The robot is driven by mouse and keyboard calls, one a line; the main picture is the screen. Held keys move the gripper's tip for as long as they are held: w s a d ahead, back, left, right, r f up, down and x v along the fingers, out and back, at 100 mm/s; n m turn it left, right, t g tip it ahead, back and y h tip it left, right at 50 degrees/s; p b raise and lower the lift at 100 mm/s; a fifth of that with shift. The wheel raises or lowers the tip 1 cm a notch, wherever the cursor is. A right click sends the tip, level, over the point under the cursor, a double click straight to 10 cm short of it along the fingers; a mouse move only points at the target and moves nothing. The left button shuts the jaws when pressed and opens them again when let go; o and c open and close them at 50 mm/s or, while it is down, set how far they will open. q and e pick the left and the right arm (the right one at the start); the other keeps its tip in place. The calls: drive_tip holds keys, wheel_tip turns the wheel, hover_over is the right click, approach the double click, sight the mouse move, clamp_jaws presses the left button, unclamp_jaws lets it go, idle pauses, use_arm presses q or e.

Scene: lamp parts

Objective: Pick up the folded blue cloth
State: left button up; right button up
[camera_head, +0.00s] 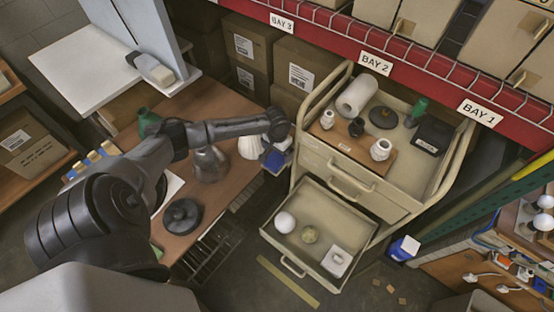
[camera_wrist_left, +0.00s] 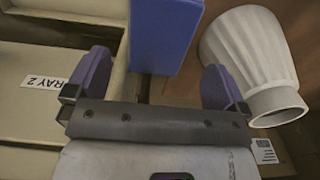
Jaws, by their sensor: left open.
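The folded blue cloth (camera_wrist_left: 165,35) shows in the left wrist view as a plain blue block shape at top centre, partly cut off by the picture edge. My left gripper (camera_wrist_left: 156,62) is open, with its two blue-purple fingers wide apart and nothing between the tips. The cloth lies beyond the fingertips, roughly in line with the gap. In the head view my left gripper (camera_head: 276,150) is at the right edge of the wooden table, near the cart. Blue shows there too, but I cannot tell cloth from fingers. My right gripper is not in view.
A pale pleated lampshade (camera_wrist_left: 245,50) stands close to the right finger. The cart (camera_head: 300,125) is close on the other side, its lower drawer (camera_head: 335,222) open. A grey lampshade (camera_head: 210,165) and a black disc-shaped part (camera_head: 182,216) are on the wooden table (camera_head: 225,190).

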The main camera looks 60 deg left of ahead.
sight(277, 157)
use_arm(q)
drive_tip(key=shift+d+f+b, duration=0.1)
drive_tip(key=shift+f+b, duration=0.2)
drive_tip(key=shift+f, duration=1.8)
drive_tip(key=shift+c, duration=0.3)
drive_tip(key=c, duration=0.9)
drive_tip(key=shift+o, duration=0.2)
drive_tip(key=shift+a+r, duration=0.2)
drive_tip(key=shift+r, duration=0.25)
wheel_tip(277, 157, up, 10)
drive_tip(key=p, duration=0.2)
drive_tip(key=w+a+b, duration=0.1)
drive_tip(key=a+b, duration=0.2)
drive_tip(key=a, duration=1.6)
drive_tip(key=shift+w+a+r, duration=0.25)
drive_tip(key=shift+r, duration=0.05)
